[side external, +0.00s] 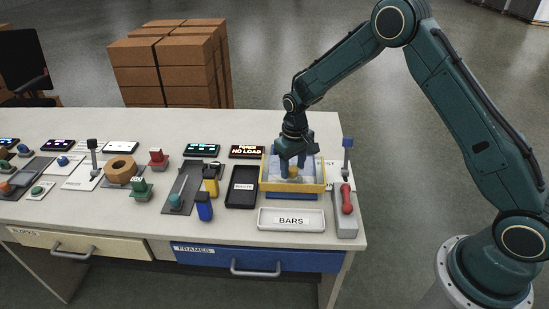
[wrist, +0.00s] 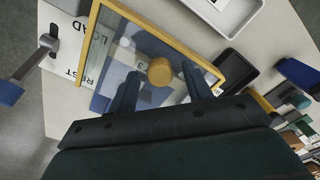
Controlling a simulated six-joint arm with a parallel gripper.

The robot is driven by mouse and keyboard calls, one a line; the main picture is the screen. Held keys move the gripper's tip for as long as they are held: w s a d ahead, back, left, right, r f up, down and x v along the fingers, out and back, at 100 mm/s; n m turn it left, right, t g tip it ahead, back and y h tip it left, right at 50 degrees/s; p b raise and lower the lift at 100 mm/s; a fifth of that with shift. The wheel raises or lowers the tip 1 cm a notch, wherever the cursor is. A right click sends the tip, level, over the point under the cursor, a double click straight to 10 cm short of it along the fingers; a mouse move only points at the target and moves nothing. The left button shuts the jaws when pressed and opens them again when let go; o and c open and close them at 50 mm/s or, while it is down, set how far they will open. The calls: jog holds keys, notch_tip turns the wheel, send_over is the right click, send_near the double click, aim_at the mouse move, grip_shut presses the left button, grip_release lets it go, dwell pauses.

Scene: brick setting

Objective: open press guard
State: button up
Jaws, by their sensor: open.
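The press guard (side external: 264,171) is a clear panel in a yellow frame, lying over the blue-sided press at the right of the bench. The guard frame fills the middle of the wrist view (wrist: 214,68). A round yellow knob (wrist: 160,72) stands on the clear panel. My gripper (side external: 293,164) points down over the guard. In the wrist view my gripper (wrist: 160,88) is open, with one finger on each side of the knob and gaps between. Whether the fingertips touch the panel I cannot tell.
A red-handled lever (side external: 347,199) and a blue-topped lever (side external: 347,147) stand to the right of the press. A white BARS tray (side external: 291,226) lies in front. A black tray (side external: 242,171) and a NO LOAD display (side external: 247,152) sit to the left.

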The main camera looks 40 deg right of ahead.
grip_shut()
jog(key=shift+w+d, duration=4.35)
jog(key=shift+w, duration=0.15)
grip_release()
jog(key=shift+s, duration=0.1)
jog(key=shift+r, duration=0.2)
notch_tip(320, 180, up, 14)
jog(key=shift+f, duration=0.25)
